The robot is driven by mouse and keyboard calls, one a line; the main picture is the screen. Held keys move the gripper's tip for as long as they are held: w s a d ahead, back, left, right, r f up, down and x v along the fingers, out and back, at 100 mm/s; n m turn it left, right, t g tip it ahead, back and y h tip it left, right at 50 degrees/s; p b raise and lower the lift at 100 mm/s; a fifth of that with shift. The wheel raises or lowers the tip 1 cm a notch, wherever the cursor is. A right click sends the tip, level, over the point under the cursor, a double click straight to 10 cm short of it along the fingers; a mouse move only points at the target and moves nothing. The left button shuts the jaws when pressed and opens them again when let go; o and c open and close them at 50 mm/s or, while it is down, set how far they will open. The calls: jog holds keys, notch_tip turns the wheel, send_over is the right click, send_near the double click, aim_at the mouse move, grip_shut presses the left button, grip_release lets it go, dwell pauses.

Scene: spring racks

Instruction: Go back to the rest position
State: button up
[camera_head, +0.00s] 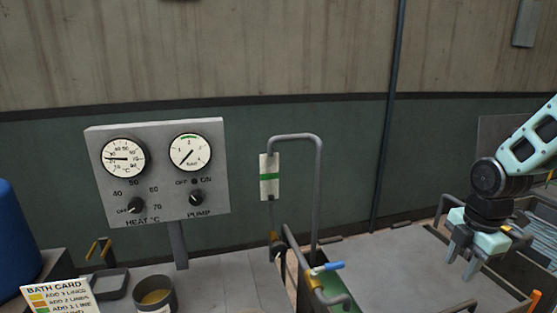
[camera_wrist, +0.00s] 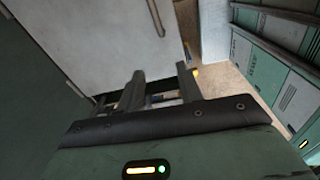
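My gripper (camera_head: 462,262) hangs at the right side of the head view, fingers pointing down, above the right part of the grey worktop. Its two fingers stand apart with nothing visible between them. In the wrist view the two fingers (camera_wrist: 160,88) also show apart and empty, with a pale flat surface (camera_wrist: 90,40) beyond them. My gripper touches nothing that I can make out.
A gauge panel (camera_head: 158,208) with two dials and two knobs stands at left. A bent grey pipe (camera_head: 318,190) rises mid-view beside a white and green tag (camera_head: 269,190). A cup (camera_head: 155,295), a bath card (camera_head: 60,300) and a blue drum (camera_head: 15,235) are at lower left.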

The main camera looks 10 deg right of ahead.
jog(key=a+m+b, duration=0.2)
jog(key=a, duration=0.9)
jog(key=s+a+m+b, duration=0.2)
jog(key=s+a+m, duration=0.2)
jog(key=s+a, duration=0.3)
jog(key=s+a+m+b, duration=0.1)
jog(key=s+a+m, duration=0.3)
jog(key=s+a, duration=0.4)
jog(key=a, duration=0.7)
jog(key=shift+a+g+b, duration=0.2)
jog(key=shift+g+b, duration=0.2)
jog(key=shift+r, duration=0.1)
